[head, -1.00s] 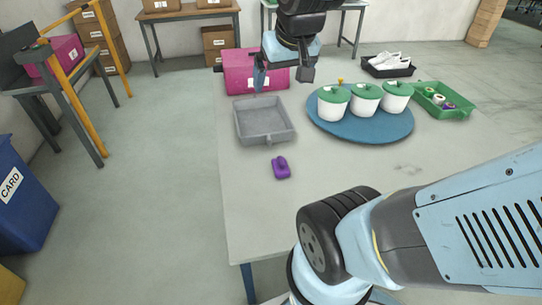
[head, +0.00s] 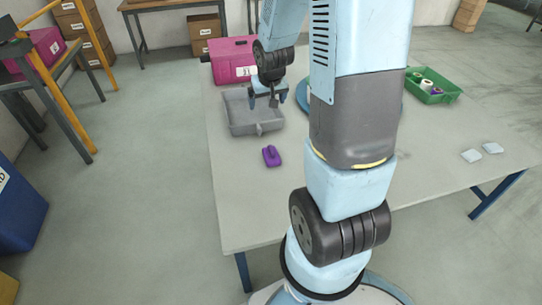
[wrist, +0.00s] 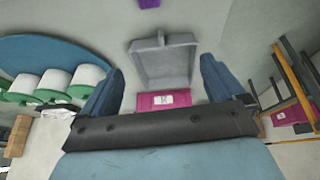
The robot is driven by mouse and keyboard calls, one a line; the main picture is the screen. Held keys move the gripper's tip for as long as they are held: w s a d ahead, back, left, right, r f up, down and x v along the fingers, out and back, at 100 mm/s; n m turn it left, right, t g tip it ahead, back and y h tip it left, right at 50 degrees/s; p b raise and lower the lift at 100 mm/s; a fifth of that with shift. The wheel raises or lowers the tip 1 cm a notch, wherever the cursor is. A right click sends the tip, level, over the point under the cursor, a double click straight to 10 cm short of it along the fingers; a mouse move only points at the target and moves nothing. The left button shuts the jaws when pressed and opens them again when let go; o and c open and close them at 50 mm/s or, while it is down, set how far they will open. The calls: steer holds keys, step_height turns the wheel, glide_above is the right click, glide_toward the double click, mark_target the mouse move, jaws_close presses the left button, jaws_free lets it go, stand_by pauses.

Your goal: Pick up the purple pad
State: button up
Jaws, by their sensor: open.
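The purple pad (head: 271,156) lies on the table just in front of the grey tray (head: 256,129). It also shows in the wrist view (wrist: 149,3), cut off by the top edge. My gripper (head: 267,104) is above the right part of the grey tray, behind the pad in the head view. Its two fingers are apart with nothing between them, and they frame the tray in the wrist view (wrist: 160,95).
A pink box (head: 233,62) stands behind the tray. A blue round mat (wrist: 90,55) with white green-lidded pots (wrist: 52,82) is mostly hidden behind my arm in the head view. A green tray (head: 440,94) and two pale pads (head: 471,156) are to the right. The front-left tabletop is clear.

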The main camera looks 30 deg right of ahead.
glide_toward(271, 149)
steer(key=shift+x, duration=6.2)
